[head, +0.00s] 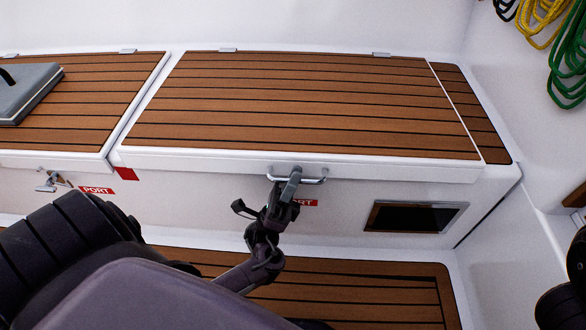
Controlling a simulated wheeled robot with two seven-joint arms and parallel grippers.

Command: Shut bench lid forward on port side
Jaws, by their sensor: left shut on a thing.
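The forward port bench lid (300,105), wooden slats with a white front edge, lies flat and looks closed on the white bench. A metal bar handle (316,180) is at the front edge of the lid. My left gripper (291,182) is shut on the handle, near its left part, and hides some of it. A red PORT label (306,203) on the bench front is partly hidden behind my gripper. My right gripper is not in view.
Another slatted lid (90,100) with a grey cushion-like item (25,90) is at left, beside a metal latch (48,182). A dark recessed opening (412,217) is in the bench front. Coiled green rope (568,75) and yellow rope (540,18) hang at upper right.

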